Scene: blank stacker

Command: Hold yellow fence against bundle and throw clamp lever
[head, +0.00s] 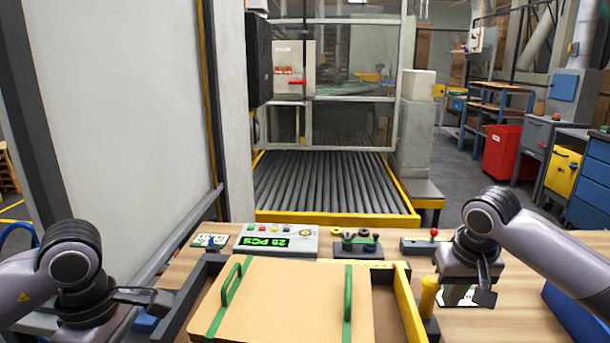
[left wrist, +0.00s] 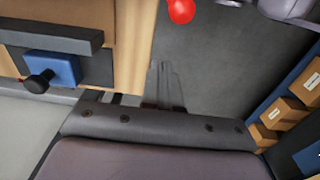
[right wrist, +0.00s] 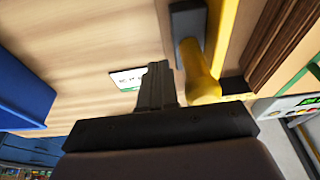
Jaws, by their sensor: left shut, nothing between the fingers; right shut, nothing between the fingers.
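The bundle (head: 285,300), a tan stack with two green straps, lies in a dark-walled tray in the head view. The yellow fence (head: 408,305) runs along its right side; any small gap is hard to judge. A yellow upright grip (head: 428,296) stands beside the fence and also shows in the right wrist view (right wrist: 200,88). A red-knobbed lever (head: 434,234) on a grey block stands behind it, perhaps the clamp lever. My right gripper (head: 486,292) is shut and empty, right of the yellow grip. My left gripper (head: 160,302) is shut and empty, left of the tray.
A counter box (head: 276,240) reading "25 PCS" and a dark knob block (head: 357,246) stand behind the tray. A roller conveyor (head: 325,182) lies beyond. A blue bin (head: 580,312) is at right. A blue block with a black knob (left wrist: 55,68) shows in the left wrist view.

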